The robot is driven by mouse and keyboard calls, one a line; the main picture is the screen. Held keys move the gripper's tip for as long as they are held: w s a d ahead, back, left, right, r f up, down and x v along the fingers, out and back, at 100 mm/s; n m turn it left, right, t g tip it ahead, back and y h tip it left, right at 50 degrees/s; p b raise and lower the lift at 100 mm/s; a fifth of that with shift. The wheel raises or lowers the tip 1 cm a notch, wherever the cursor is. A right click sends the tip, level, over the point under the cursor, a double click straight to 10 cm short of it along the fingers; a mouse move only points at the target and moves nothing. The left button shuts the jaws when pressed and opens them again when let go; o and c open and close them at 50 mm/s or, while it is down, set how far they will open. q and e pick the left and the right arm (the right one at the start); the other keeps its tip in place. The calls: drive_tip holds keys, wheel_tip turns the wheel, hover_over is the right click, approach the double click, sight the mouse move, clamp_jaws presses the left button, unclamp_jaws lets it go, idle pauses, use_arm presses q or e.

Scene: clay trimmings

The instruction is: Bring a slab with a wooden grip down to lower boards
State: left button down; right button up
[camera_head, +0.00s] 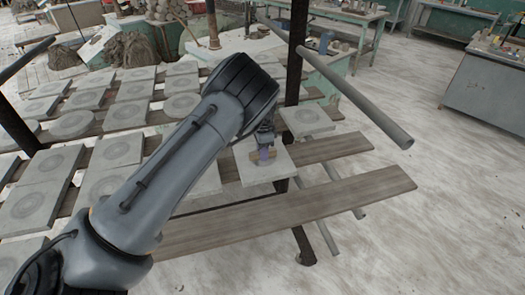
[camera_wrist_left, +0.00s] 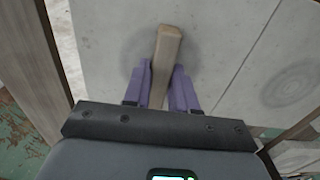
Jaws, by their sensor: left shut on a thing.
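A square grey slab (camera_head: 280,167) with a wooden grip sits at the middle of the head view, near the right end of the rows of slabs. My left gripper (camera_head: 263,156) is above it, with its purple fingers pointing down. In the left wrist view, the left gripper (camera_wrist_left: 164,84) is shut on the wooden grip (camera_wrist_left: 168,45), which stands out from the slab face (camera_wrist_left: 105,45). Long wooden boards (camera_head: 300,205) run below and in front of the slab. I cannot tell whether the slab touches a board. My right gripper is not in view.
Many grey slabs (camera_head: 120,150) lie in rows on boards at the left. A dark post (camera_head: 295,50) stands behind the held slab, and a grey pipe (camera_head: 365,105) slants out at the right. Benches (camera_head: 485,80) stand at the back; the right floor is clear.

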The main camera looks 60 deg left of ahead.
use_arm(q)
drive_tip(key=c, duration=0.8)
unclamp_jaws()
drive_tip(key=shift+w, duration=0.1)
